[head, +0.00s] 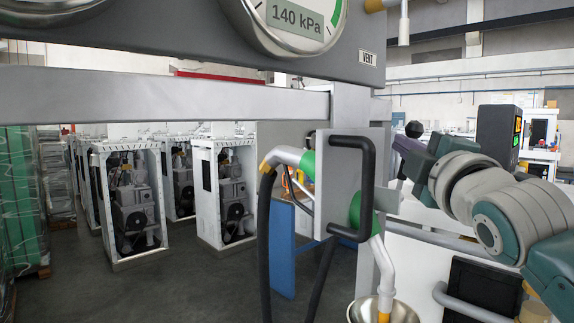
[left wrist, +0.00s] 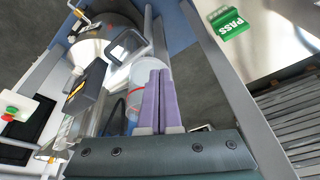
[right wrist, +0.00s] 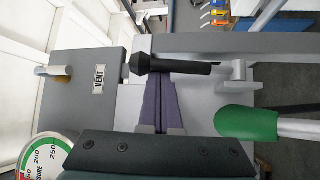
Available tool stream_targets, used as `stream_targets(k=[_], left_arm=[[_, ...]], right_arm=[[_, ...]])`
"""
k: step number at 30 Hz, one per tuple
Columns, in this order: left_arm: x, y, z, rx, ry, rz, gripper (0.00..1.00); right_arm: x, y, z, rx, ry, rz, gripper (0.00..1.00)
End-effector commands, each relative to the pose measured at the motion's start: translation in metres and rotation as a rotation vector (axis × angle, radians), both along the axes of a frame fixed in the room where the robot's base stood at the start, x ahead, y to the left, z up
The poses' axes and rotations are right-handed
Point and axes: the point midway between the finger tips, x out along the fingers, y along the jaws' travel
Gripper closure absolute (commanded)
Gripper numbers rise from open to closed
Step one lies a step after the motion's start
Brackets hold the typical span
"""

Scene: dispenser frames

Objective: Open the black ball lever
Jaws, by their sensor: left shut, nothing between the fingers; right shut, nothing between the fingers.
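The black ball lever (right wrist: 190,67) shows in the right wrist view as a dark bar with a faceted ball at its left end. In the head view only its black ball (head: 413,129) shows clearly, beside the panel's upright. My right gripper (right wrist: 160,82) is shut and empty, its purple fingertips right at the lever's bar, near the ball. I cannot tell whether they touch.
A grey panel with a VENT label (head: 367,57) and a pressure gauge (head: 290,18) hangs above. A black U-shaped handle (head: 368,190), a hose nozzle (head: 285,158) and a metal bowl (head: 385,310) crowd the middle.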

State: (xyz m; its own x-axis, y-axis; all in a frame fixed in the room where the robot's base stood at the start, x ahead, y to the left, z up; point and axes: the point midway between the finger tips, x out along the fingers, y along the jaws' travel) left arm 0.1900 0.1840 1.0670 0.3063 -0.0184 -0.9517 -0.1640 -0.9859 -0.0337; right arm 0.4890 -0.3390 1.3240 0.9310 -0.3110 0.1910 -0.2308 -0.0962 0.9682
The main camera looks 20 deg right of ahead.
Motion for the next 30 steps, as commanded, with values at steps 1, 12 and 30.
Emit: stream_targets(k=[1,12,30], left_arm=[[0.0,0.0,-0.02,0.0,0.0,0.001,1.0],[0.0,0.0,-0.093,-0.001,0.001,0.001,1.0],[0.0,0.0,-0.141,-0.001,0.001,0.0,1.0]], right_arm=[[-0.003,-0.004,-0.012,0.015,-0.038,-0.002,1.0],[-0.027,-0.015,-0.024,0.138,-0.327,-0.004,1.0],[-0.041,-0.021,-0.028,0.224,-0.535,-0.003,1.0]])
